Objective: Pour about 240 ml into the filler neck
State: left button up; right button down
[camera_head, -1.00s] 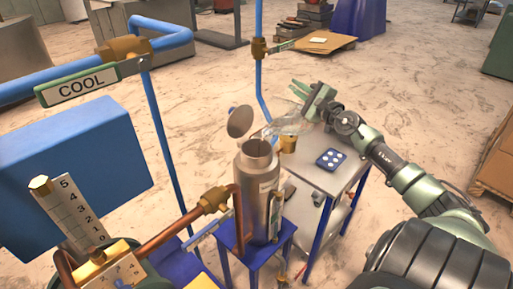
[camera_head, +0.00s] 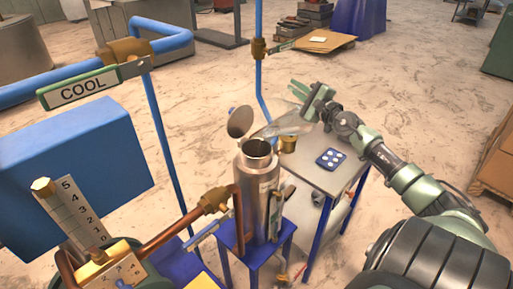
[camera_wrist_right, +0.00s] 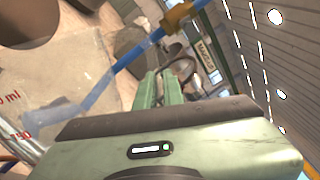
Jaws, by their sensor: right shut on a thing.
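The filler neck (camera_head: 258,149) is the open round mouth on top of an upright steel cylinder (camera_head: 257,200). Its round lid (camera_head: 240,122) stands open at the back left of the mouth. My right gripper (camera_head: 310,98) is shut on a clear measuring jug (camera_head: 283,122), up and to the right of the neck. The jug is tilted, with its lower end close to the neck; I cannot tell whether liquid flows. In the right wrist view the jug's ml marks (camera_wrist_right: 20,130) show at the left, beside the gripper fingers (camera_wrist_right: 160,88). My left gripper is out of view.
A small grey table (camera_head: 335,178) with a blue dotted block (camera_head: 331,158) stands right of the cylinder. A blue pipe (camera_head: 259,70) rises behind. A copper pipe (camera_head: 170,232) and a numbered scale (camera_head: 70,212) are at the left front. A brass fitting (camera_head: 288,144) is right of the neck.

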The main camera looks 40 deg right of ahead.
jog(key=shift+w+a+r+n+p, duration=0.1)
jog(key=shift+a+r+n+p, duration=0.15)
jog(key=shift+a+n+p, duration=0.4)
dwell(2.1)
